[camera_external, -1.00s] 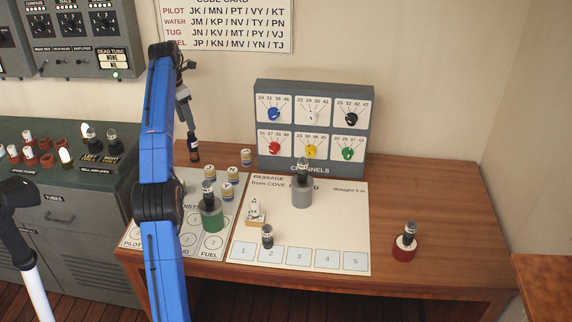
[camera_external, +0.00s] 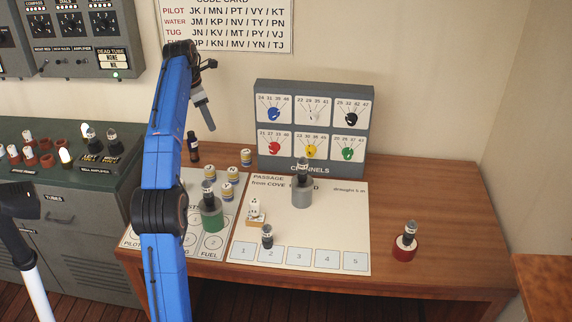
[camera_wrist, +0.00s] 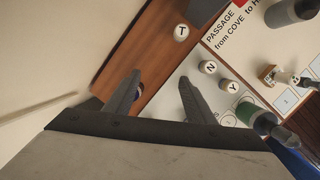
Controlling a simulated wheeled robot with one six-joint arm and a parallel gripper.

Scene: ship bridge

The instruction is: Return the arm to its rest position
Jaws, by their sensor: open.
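My blue arm (camera_external: 168,150) stands raised at the left of the wooden desk. My gripper (camera_external: 205,112) hangs above the back left of the desk, well clear of the surface. In the wrist view its two fingers (camera_wrist: 158,100) are spread apart with nothing held between them. A dark bottle-like piece (camera_external: 193,147) stands upright on the desk below my gripper; in the wrist view it is mostly hidden behind the left finger.
Lettered cylinders (camera_external: 233,174), a green-based piece (camera_external: 211,218), a grey-based piece (camera_external: 302,192) and a red-based piece (camera_external: 404,248) stand on the desk. The channels box (camera_external: 313,125) stands at the back. The desk's right side is mostly clear.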

